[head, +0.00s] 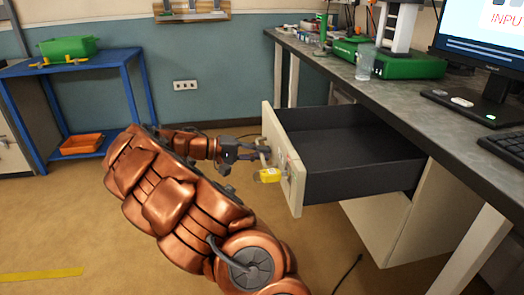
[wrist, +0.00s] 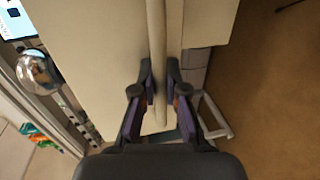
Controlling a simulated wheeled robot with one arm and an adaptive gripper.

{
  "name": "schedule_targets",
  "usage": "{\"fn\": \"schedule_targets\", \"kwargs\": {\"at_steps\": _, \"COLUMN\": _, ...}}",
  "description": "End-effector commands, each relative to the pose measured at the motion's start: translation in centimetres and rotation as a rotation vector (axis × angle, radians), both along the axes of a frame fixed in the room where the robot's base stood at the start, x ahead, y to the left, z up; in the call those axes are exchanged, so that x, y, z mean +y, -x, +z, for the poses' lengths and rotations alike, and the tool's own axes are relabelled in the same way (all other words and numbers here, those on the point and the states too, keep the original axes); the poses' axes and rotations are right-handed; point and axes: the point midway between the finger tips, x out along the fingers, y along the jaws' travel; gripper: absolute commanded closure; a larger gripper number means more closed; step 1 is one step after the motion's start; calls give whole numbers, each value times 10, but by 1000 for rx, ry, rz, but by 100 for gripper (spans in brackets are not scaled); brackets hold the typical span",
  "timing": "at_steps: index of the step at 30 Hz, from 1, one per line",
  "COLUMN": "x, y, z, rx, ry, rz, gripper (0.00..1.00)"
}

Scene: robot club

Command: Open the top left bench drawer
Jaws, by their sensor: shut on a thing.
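The bench drawer (head: 350,140) is pulled well out from under the grey bench top (head: 400,97). Its dark inside looks empty, and its cream front (head: 286,160) faces my arm. My gripper (head: 262,152) is at the drawer front, shut on the handle there. In the wrist view my gripper (wrist: 160,85) has its two dark fingers on either side of the long pale handle bar (wrist: 158,60). A yellow tag (head: 268,175) hangs by the handle.
A monitor (head: 485,35), a keyboard (head: 505,145), a clear cup (head: 364,65) and green-based equipment (head: 410,65) stand on the bench. A blue shelf (head: 135,100) with a green bin (head: 68,46) and an orange tray (head: 80,144) stands at left. A cable lies on the open floor below the drawer.

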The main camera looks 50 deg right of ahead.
Motion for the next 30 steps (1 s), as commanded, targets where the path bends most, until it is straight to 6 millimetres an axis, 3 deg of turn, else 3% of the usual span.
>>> {"fn": "schedule_targets", "kwargs": {"at_steps": 11, "x": 0, "y": 0, "z": 0, "rx": -1, "ry": 1, "rz": -1, "gripper": 100}}
{"fn": "schedule_targets", "kwargs": {"at_steps": 12, "x": 0, "y": 0, "z": 0, "rx": -1, "ry": 1, "rz": -1, "gripper": 87}}
{"fn": "schedule_targets", "kwargs": {"at_steps": 15, "x": 0, "y": 0, "z": 0, "rx": 0, "ry": 0, "rz": -2, "gripper": 77}}
{"fn": "schedule_targets", "kwargs": {"at_steps": 25, "x": 1, "y": -1, "z": 0, "rx": 0, "ry": 0, "rz": -2, "gripper": 76}}
{"fn": "schedule_targets", "kwargs": {"at_steps": 30, "x": 11, "y": -12, "z": 4, "rx": -1, "ry": 1, "rz": 0, "gripper": 76}}
